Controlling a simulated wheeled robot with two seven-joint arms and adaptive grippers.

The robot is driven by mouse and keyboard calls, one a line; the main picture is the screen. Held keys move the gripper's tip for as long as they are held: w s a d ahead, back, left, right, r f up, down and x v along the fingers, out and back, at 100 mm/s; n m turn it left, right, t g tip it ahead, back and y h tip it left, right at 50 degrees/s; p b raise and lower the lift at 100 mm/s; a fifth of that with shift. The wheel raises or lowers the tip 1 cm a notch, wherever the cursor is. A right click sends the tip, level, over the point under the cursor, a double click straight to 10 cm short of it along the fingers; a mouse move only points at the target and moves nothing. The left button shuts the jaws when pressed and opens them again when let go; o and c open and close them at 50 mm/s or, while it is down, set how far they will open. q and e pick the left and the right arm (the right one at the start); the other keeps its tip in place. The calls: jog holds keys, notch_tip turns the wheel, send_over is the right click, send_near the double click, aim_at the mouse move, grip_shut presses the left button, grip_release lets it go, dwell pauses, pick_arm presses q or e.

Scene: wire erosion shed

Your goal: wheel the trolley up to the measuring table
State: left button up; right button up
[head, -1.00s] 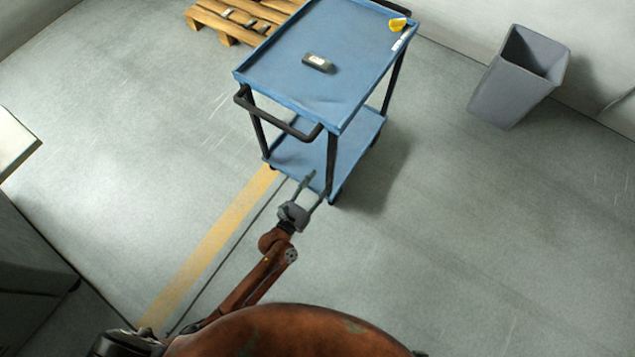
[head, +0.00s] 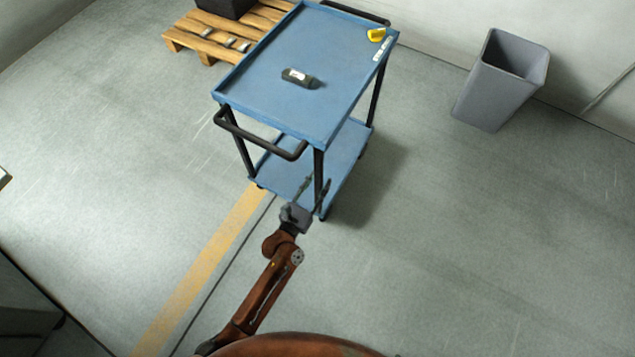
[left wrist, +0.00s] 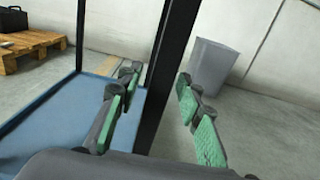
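The blue two-shelf trolley (head: 270,107) stands on the floor ahead, with a black push handle (head: 262,137) on its near side. My left gripper (head: 317,183) is low at the trolley's near right corner post. In the left wrist view its green-padded fingers (left wrist: 157,78) are spread, with the black post (left wrist: 165,70) showing between them. I cannot tell whether they touch the post. The lower blue shelf (left wrist: 60,125) lies to the left of the fingers. My right gripper is out of view. I cannot make out the measuring table for certain.
The trolley's top carries a dark device (head: 300,78) and a yellow object (head: 377,35). A wooden pallet (head: 190,40) lies behind it. A grey bin (head: 500,80) stands by the wall. A yellow floor stripe (head: 200,275) runs toward the trolley. The floor to the right is clear.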

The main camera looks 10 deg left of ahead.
pick_arm(q)
grip_shut()
dwell(0.7)
